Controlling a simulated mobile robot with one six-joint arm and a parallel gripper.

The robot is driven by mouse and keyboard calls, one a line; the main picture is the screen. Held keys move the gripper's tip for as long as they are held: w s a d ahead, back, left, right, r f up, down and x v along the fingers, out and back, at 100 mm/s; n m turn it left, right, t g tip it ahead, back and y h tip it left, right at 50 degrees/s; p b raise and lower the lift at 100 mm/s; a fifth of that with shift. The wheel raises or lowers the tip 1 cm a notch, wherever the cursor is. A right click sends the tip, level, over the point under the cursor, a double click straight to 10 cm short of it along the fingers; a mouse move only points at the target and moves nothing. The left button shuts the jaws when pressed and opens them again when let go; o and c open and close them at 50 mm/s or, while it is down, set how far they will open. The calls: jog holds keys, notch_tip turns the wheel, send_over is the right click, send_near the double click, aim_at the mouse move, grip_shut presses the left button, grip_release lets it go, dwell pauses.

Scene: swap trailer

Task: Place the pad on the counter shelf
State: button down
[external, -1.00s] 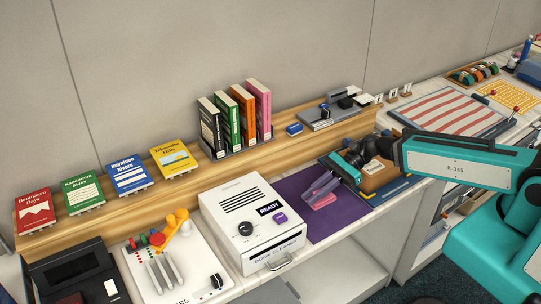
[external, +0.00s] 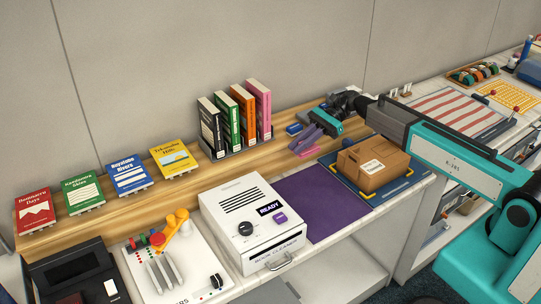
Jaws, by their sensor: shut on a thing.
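A pink pad (external: 308,154) is between the purple finger tips of my gripper (external: 306,144), which is shut on it. My gripper reaches down and left over the wooden counter shelf (external: 218,161), near its front edge. The pad appears at or just above the shelf surface; I cannot tell if it touches. The fingers hide part of the pad.
A book rack (external: 238,140) with several upright books stands left of my gripper, and a small blue item (external: 294,129) lies just behind it. In front are a bare purple mat (external: 322,205), a cardboard box (external: 371,166) and a white book cleaner (external: 255,222).

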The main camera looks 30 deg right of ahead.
jog(key=w+d+r+m+t+b, duration=0.1)
jog(key=w+d+r+b, duration=0.2)
jog(key=w+d+b, duration=0.2)
jog(key=shift+w+d+r, duration=0.25)
jog(key=shift+w+d, duration=0.45)
jog(key=shift+d, duration=0.85)
jog(key=w+a+p, duration=0.1)
jog(key=w, duration=0.4)
jog(key=w+a+f+p, duration=0.1)
jog(key=w, duration=0.4)
jog(key=w+a+p, duration=0.1)
jog(key=w+p, duration=0.1)
jog(key=w, duration=0.3)
jog(key=shift+w+a+f, duration=0.2)
jog(key=shift+w+a, duration=0.05)
jog(key=shift+w, duration=0.1)
jog(key=shift+f, duration=0.15)
jog(key=shift+f+p, duration=0.9)
jog(key=shift+f, duration=0.75)
jog(key=shift+f, duration=0.1)
